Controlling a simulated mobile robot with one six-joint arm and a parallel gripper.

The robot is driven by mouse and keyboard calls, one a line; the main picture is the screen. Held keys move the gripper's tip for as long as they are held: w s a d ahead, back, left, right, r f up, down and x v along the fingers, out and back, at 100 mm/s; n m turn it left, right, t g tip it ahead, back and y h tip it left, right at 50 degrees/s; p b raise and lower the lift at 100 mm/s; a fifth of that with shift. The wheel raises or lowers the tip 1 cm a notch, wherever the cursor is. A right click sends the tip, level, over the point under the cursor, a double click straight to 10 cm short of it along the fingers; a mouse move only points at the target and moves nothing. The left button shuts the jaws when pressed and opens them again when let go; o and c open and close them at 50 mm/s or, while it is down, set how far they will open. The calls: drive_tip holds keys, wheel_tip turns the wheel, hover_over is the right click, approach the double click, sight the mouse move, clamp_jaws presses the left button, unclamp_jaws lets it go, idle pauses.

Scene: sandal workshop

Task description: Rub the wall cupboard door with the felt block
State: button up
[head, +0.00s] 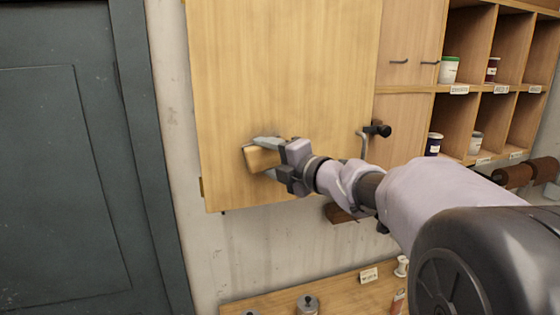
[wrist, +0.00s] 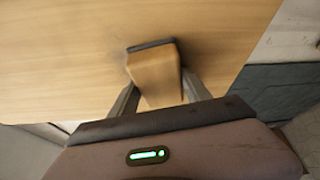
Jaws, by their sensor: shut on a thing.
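The wall cupboard door (head: 285,70) is a large pale wood panel, closed as far as I can see, and it fills much of the wrist view (wrist: 60,60). The felt block has a wooden body (head: 262,158) and a dark grey felt face. My gripper (head: 268,156) is shut on the block, in front of the lower part of the door. In the wrist view the block (wrist: 155,75) sits between the two fingers, its dark felt edge facing the door. The felt is at or very close to the door surface; I cannot tell if it touches.
A dark grey door (head: 60,160) stands at the left. Shelves (head: 470,90) with several jars are at the right. A black knob-like fitting (head: 378,129) is right of the door. A wooden bench (head: 330,290) with spools lies below.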

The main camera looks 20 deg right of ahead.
sight(252, 160)
drive_tip(key=shift+a+b, duration=0.65)
drive_tip(key=shift+a, duration=1.25)
wheel_tip(252, 160, up, 3)
drive_tip(key=p, duration=0.3)
drive_tip(key=shift+d+r, duration=0.1)
drive_tip(key=shift+r, duration=0.1)
drive_tip(key=shift+d+f, duration=0.2)
drive_tip(key=shift+d, duration=1.65)
drive_tip(key=d+p, duration=0.2)
drive_tip(key=d, duration=0.5)
drive_tip(key=shift+a+b, duration=1.95)
drive_tip(key=shift+a, duration=3.55)
drive_tip(key=shift+d, duration=0.1)
drive_tip(key=shift+s+b, duration=0.4)
drive_tip(key=shift+s, duration=2.55)
